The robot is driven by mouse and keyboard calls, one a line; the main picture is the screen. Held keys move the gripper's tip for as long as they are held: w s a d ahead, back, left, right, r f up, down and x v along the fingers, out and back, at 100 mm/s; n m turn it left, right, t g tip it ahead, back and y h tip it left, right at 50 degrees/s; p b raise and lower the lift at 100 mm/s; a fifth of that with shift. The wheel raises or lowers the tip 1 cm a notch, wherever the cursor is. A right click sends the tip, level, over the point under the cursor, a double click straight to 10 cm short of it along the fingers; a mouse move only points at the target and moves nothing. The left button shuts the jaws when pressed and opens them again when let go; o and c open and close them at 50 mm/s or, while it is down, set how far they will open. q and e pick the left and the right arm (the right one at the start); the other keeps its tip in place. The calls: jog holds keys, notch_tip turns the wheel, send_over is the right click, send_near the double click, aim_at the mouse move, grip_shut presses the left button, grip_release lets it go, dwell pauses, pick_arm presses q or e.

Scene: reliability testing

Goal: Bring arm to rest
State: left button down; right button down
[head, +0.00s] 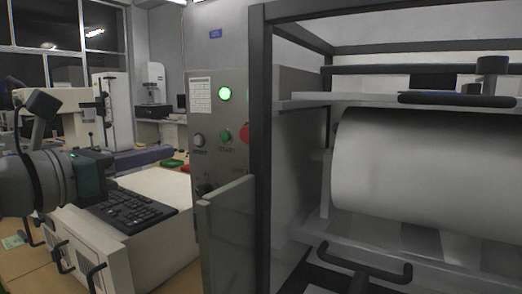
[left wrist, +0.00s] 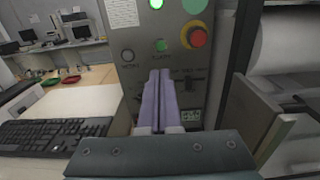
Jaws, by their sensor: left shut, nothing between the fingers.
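My left gripper (head: 168,153) reaches in from the left in the head view, with its green-grey body and purple-grey fingers. The fingers point toward the grey control panel (head: 214,120) and appear in front of the keyboard side of the bench. In the left wrist view, the left gripper (left wrist: 160,74) has its fingers together with nothing between them. They overlap the lower panel, below the green button (left wrist: 161,45); I cannot tell the gap to the panel. My right gripper is not in view.
The panel has a lit green lamp (head: 225,94) and a red button (head: 245,133). A grey door (head: 228,235) sticks out below it. A machine with a large white drum (head: 430,165) fills the right. A black keyboard (head: 128,208) lies at lower left.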

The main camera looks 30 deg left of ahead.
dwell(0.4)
pick_arm(q)
jog(key=s+d+f+n+g+y+p, duration=0.1)
jog(key=s+f+n+g+y+p, duration=0.3)
jog(key=n, duration=0.8)
jog(key=s+d+f+n+g+y+p, duration=0.25)
jog(key=s+n, duration=0.45)
jog(key=n, duration=0.6)
jog(key=s+d+f+n+g+h+p, duration=0.2)
jog(key=s+d+n+g+h+p, duration=0.3)
jog(key=s+d+n+g, duration=0.6)
notch_tip(320, 180, up, 36)
jog(key=s+d+m+t+p, duration=0.1)
jog(key=t+p, duration=0.2)
jog(key=p, duration=3.3)
jog(key=shift+s, duration=0.35)
jog(key=shift+f, duration=0.1)
